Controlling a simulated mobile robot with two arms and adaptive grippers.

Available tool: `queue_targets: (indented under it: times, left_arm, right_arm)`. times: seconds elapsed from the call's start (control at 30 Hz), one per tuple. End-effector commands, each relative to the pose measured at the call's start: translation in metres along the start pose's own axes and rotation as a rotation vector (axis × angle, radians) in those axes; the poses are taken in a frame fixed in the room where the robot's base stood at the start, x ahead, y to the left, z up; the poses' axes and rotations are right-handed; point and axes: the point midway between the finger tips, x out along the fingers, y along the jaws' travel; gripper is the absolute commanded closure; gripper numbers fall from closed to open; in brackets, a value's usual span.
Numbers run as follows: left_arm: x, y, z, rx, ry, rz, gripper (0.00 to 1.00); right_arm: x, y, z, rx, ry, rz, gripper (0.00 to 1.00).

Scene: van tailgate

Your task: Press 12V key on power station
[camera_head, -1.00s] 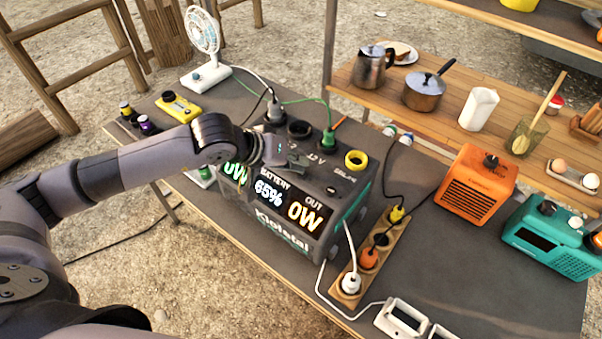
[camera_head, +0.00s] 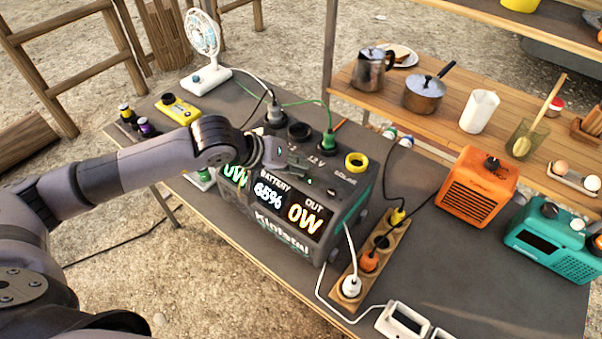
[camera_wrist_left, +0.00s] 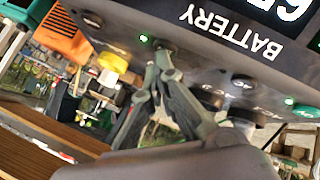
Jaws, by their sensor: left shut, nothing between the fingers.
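The dark grey power station (camera_head: 345,205) stands on the table, its display reading BATTERY 65% and OUT 0W. A 12V label (camera_head: 317,161) shows on its top. My left gripper (camera_head: 300,165) is over the top front edge, above the display, with its fingers shut and empty. In the left wrist view the fingertips (camera_wrist_left: 163,60) meet at a small dark round key (camera_wrist_left: 166,45) near a lit green light (camera_wrist_left: 143,38). The fingertips partly cover this key; I cannot tell whether they touch it or read its label. Another key (camera_wrist_left: 245,85) sits farther right in that view.
A power strip (camera_head: 382,250) lies to the right. An orange heater (camera_head: 475,190), teal radio (camera_head: 552,240) and small fan (camera_head: 204,45) stand on the table.

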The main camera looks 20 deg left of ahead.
Motion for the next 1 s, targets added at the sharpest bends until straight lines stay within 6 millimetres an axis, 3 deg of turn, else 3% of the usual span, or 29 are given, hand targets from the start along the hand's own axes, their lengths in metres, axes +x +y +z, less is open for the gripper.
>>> queue_targets:
  times: [0.67, 1.0]
  left_arm:
    - [-0.011, 0.008, -0.008, 0.000, 0.001, 0.000, 1.00]
    - [-0.033, 0.024, -0.024, 0.001, 0.001, -0.001, 1.00]
  right_arm:
    - [0.000, 0.000, 0.000, 0.000, 0.000, 0.000, 0.56]
    - [-0.009, 0.001, -0.001, 0.000, 0.000, 0.000, 0.56]
